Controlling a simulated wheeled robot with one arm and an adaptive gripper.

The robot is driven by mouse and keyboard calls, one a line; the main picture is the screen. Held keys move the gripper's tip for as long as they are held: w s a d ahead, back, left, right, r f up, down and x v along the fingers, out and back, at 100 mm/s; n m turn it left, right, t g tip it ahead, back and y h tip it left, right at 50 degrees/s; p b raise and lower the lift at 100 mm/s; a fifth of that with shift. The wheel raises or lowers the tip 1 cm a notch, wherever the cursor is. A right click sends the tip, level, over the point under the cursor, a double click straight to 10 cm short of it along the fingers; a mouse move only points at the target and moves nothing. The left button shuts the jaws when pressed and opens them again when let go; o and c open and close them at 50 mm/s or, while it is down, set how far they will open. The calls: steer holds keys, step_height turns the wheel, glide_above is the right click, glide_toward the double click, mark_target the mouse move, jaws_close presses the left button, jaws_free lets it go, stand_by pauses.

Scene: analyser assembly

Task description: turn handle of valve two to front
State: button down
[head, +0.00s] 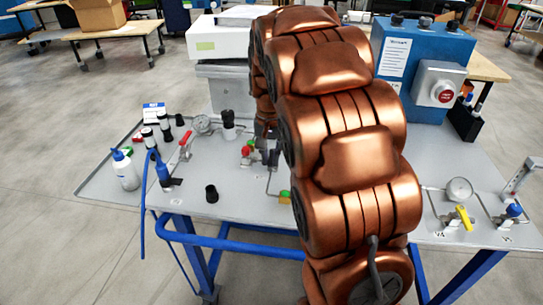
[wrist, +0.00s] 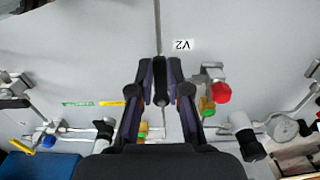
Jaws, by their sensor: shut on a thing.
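Valve two is marked by an upside-down V2 label (wrist: 183,45) on the grey tabletop in the wrist view. My gripper (wrist: 161,88) is just below this label, with its fingers closed on the dark handle of valve two (wrist: 160,76). Only a narrow part of the handle shows between the fingers; the valve body is mostly hidden beneath the gripper. A thin metal pipe runs away from it toward the top. In the head view my gripper (head: 268,141) is low at the table, largely covered by my copper arm.
A red knob (wrist: 221,92) stands close to the right of the gripper. A red-handled valve (head: 185,142) is on the table's left, a yellow-handled valve (head: 463,217) on its right. A white bottle (head: 125,170) and a blue box (head: 420,62) also stand there.

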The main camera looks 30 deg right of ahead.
mark_target(270, 162)
stand_by(0.3)
steer(key=c, duration=1.1)
jaws_free()
steer(key=shift+r, duration=0.1)
step_height(270, 162, up, 12)
steer(key=shift+f, duration=0.1)
steer(key=shift+a, duration=0.1)
steer(key=s+a+n+p, duration=0.2)
steer(key=s+a+p, duration=0.2)
steer(key=s, duration=0.5)
steer(key=s+a+f+n+g+p, duration=0.1)
steer(key=s+a+n+p, duration=0.2)
steer(key=s, duration=0.7)
steer(key=s+a+n+p, duration=0.3)
steer(key=s+a, duration=0.4)
steer(key=s, duration=0.3)
steer(key=shift+s+a+f+g+p, duration=0.15)
steer(key=shift+a+f+g+p, duration=0.2)
steer(key=shift+p, duration=0.5)
